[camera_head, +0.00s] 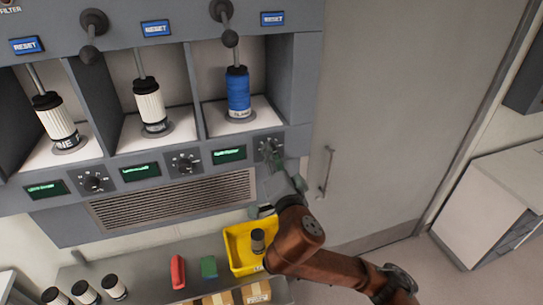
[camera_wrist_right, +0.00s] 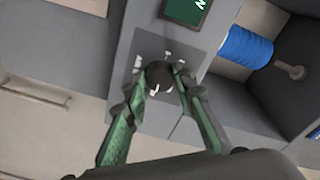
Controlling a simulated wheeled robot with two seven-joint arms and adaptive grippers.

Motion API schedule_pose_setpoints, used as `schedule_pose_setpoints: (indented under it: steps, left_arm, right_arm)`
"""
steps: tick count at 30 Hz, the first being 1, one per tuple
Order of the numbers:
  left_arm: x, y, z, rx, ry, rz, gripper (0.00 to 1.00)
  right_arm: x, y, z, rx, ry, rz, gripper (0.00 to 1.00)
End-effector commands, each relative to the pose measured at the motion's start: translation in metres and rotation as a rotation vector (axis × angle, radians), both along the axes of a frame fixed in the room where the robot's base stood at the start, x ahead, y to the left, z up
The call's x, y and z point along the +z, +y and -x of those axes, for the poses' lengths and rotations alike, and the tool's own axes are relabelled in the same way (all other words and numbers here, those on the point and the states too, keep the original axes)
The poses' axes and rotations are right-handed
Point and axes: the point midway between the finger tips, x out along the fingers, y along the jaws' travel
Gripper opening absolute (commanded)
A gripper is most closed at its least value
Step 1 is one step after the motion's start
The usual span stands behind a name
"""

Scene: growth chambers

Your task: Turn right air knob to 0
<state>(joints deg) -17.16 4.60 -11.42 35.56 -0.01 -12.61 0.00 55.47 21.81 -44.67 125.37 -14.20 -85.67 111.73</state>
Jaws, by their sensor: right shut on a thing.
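The right air knob (camera_wrist_right: 159,76) is a dark round knob on a grey panel with white marks around it. In the head view its dial plate (camera_head: 268,144) sits at the right end of the panel, partly covered by my gripper. My right gripper (camera_wrist_right: 155,85) has its two green fingers closed on opposite sides of the knob. In the head view my right gripper (camera_head: 270,158) reaches up to it from below. The knob's exact setting is too small to read. My left gripper is not in view.
A green display (camera_head: 229,154) is left of the knob, with two more knobs (camera_head: 185,162) (camera_head: 94,181) further left. A blue filter (camera_head: 238,92) stands in the bay above. A yellow bin (camera_head: 236,252) and loose items lie on the bench below. A grey door (camera_head: 390,90) is at right.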

Motion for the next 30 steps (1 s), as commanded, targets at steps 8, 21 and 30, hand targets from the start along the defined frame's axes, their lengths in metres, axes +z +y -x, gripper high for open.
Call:
schedule_pose_setpoints:
  steps: [8,21,30]
  left_arm:
    - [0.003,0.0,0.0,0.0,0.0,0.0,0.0]
    - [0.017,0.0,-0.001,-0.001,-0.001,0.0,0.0]
    - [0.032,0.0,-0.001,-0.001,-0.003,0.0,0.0]
  right_arm:
    - [-0.002,0.001,0.0,0.001,-0.012,0.052,0.0]
    - [-0.002,0.0,0.0,0.001,-0.113,0.367,0.0]
    - [-0.002,-0.001,-0.001,0.002,-0.203,0.644,0.0]
